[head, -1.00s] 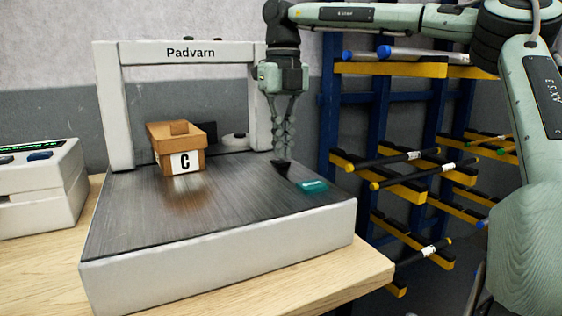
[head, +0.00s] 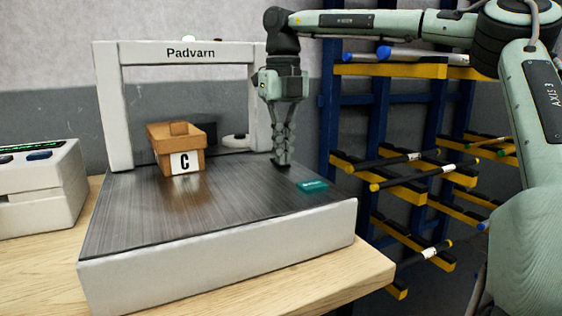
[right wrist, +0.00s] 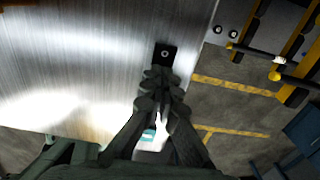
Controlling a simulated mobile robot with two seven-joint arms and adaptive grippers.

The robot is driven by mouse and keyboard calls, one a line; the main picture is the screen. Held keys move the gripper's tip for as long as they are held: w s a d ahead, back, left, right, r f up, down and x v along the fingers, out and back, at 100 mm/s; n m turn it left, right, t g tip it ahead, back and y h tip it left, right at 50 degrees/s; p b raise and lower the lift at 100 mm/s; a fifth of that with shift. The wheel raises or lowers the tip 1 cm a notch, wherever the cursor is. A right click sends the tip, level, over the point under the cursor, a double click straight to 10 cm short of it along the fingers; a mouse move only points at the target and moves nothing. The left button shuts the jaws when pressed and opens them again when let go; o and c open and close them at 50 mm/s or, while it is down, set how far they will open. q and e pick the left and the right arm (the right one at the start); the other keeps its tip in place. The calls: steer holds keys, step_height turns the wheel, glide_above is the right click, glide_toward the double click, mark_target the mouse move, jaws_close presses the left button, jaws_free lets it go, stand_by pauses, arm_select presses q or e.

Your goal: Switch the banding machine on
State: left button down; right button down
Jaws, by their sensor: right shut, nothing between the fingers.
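The banding machine (head: 215,237) is a light grey unit with a dark brushed top and an arch lettered "Padvarn". A small black square with a pale round mark (right wrist: 166,54), which looks like its switch, sits on the top near the right edge in the right wrist view. My right gripper (head: 281,164) points down with its fingers together and empty, at the right rear of the top. In the right wrist view its fingertips (right wrist: 160,74) are close to the black square; I cannot tell whether they touch. My left gripper is not in view.
An open brown box (head: 178,141) marked "C" stands on the top under the arch. A teal piece (head: 313,185) lies near the right edge. A grey device (head: 36,190) stands at left on the wooden table (head: 290,289). A blue rack (head: 330,110) with yellow arms stands right.

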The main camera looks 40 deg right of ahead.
steer(key=shift+r+p, duration=1.15)
steer(key=shift+r, duration=2.3)
